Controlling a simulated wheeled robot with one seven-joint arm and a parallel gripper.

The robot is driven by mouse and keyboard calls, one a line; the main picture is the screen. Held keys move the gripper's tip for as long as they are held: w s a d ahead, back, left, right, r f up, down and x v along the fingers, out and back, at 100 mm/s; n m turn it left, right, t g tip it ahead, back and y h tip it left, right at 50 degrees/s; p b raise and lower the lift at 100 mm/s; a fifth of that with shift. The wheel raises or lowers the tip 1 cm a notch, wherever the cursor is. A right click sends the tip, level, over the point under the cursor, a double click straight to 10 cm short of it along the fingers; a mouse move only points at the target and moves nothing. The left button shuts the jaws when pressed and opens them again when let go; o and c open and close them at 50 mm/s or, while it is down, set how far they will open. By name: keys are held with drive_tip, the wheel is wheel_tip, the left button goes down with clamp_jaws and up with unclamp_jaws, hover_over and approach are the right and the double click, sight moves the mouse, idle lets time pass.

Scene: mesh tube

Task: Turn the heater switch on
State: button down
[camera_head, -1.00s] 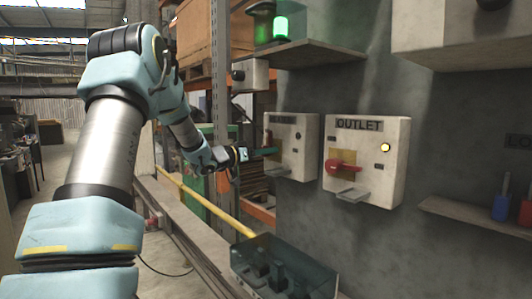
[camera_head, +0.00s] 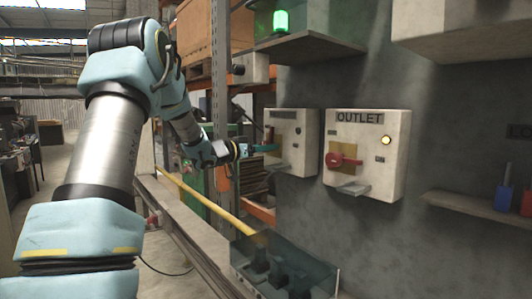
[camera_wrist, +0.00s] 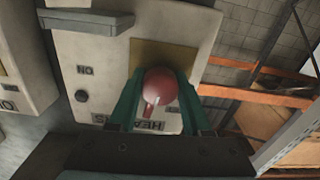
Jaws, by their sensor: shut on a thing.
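The heater box (camera_head: 292,150) is a pale wall box left of the outlet box. In the head view my gripper (camera_head: 265,148) reaches the box's left part, and the knob there is mostly hidden.
The outlet box (camera_head: 366,150) has a red switch (camera_head: 338,160) and a lit yellow light (camera_head: 386,140). A shelf with a green lamp (camera_head: 281,22) is above. An open bin (camera_head: 284,265) and yellow rail (camera_head: 205,203) lie below, near a metal post (camera_head: 219,90).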

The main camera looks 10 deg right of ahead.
drive_tip(key=m+b, duration=0.4)
drive_tip(key=b, duration=0.1)
drive_tip(key=shift+f, duration=0.3)
drive_tip(key=m+b, duration=0.9)
drive_tip(key=shift+r, duration=0.1)
drive_tip(key=shift+r+m+b, duration=0.15)
drive_tip(key=shift+m+b, duration=1.25)
drive_tip(key=shift+m, duration=0.3)
drive_tip(key=shift+c, duration=1.7)
unclamp_jaws()
drive_tip(key=shift+r, duration=0.1)
